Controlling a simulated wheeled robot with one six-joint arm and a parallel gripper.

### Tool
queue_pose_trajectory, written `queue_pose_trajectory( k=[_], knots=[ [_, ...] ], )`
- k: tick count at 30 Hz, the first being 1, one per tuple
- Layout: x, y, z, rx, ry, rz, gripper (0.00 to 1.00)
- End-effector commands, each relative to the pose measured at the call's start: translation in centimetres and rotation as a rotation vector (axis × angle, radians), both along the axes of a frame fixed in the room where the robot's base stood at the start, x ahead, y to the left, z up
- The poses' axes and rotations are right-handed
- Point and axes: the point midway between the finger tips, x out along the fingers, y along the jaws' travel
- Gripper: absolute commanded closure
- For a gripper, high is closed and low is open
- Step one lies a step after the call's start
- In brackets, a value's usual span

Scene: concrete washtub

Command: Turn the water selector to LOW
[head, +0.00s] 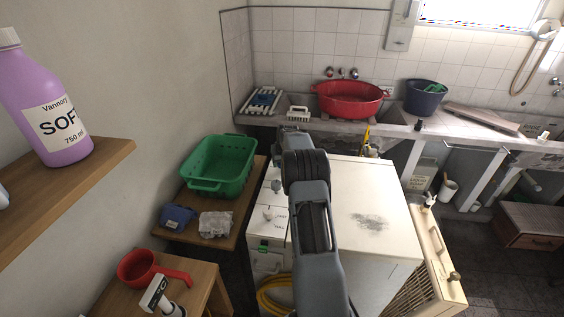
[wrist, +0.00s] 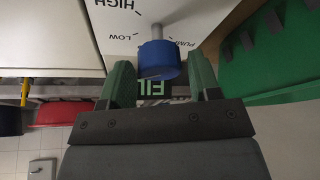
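In the wrist view a blue round knob on a grey stem (wrist: 158,60) stands out from a white panel (wrist: 195,14), near printed words HIGH and LOW and a partly hidden word starting PUM. LOW lies to the left of the knob. My gripper (wrist: 162,78) has its two green fingers apart, one on each side of the knob. A narrow gap shows at the right; whether the left finger touches it I cannot tell. In the head view my arm reaches over the white washing machine (head: 372,190) and hides the knob and gripper.
A red pot (head: 140,268) sits nearer. A red basin (head: 350,98) stands on the back counter.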

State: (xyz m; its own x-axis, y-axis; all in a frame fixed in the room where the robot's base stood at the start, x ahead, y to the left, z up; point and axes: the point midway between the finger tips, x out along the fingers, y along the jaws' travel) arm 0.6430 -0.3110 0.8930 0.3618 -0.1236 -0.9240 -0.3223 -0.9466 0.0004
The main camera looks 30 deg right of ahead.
Motion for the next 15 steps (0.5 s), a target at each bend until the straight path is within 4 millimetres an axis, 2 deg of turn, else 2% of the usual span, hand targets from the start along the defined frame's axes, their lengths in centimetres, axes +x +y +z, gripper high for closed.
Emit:
queue_pose_trajectory(
  k=[3,10,15],
  knots=[
    [0.0,0.0,0.0,0.000,0.000,0.000,0.33],
    [0.0,0.0,0.1,0.000,-0.001,0.000,0.33],
    [-0.5,0.2,1.5,-0.001,-0.003,0.000,0.33]
  ],
)
